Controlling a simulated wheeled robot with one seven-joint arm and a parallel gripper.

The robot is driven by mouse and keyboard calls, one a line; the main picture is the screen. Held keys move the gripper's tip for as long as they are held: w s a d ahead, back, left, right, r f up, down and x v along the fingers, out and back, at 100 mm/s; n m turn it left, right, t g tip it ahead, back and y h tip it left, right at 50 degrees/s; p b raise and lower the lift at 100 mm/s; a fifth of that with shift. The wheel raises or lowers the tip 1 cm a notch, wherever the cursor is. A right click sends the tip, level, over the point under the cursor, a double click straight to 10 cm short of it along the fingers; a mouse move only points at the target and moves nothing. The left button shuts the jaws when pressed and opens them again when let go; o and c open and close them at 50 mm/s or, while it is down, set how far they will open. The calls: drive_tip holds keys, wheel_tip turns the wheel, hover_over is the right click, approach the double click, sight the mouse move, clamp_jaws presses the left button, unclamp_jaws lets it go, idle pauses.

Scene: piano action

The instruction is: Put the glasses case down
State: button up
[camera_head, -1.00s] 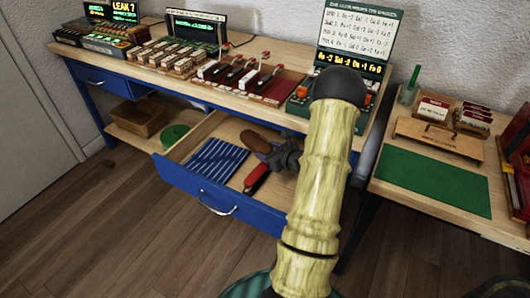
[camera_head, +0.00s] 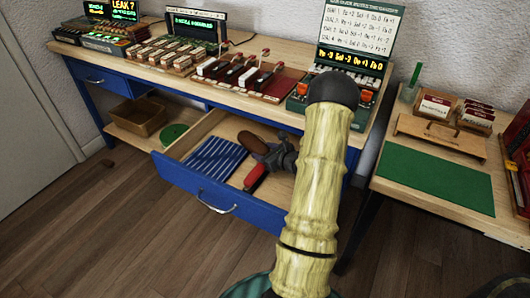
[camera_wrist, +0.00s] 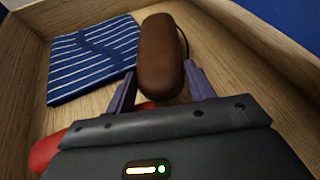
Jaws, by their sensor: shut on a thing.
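The glasses case is a brown, rounded, long case (camera_wrist: 160,58). In the wrist view it lies between the two purple fingers of my gripper (camera_wrist: 161,90), which is shut on its near end. In the head view the case (camera_head: 252,142) and my gripper (camera_head: 272,154) are inside the open blue drawer (camera_head: 196,193). My arm partly hides the drawer's right side. I cannot tell whether the case touches the drawer floor.
A blue striped cloth (camera_wrist: 94,58) lies left of the case on the drawer floor. A red object (camera_head: 256,178) lies nearer the drawer front, partly under my gripper in the wrist view. The drawer's wooden walls stand close around.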

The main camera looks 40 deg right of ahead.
drive_tip(key=o, duration=1)
drive_tip(key=shift+s+f, duration=0.1)
drive_tip(key=shift+f, duration=0.05)
drive_tip(key=shift+r+p, duration=0.5)
drive_tip(key=shift+p, duration=0.15)
drive_tip(key=shift+s+r, duration=0.1)
drive_tip(key=shift+r, duration=0.2)
drive_tip(key=p+v, duration=0.1)
drive_tip(key=v, duration=1)
drive_tip(key=shift+s, duration=0.3)
drive_tip(key=shift+d, duration=0.1)
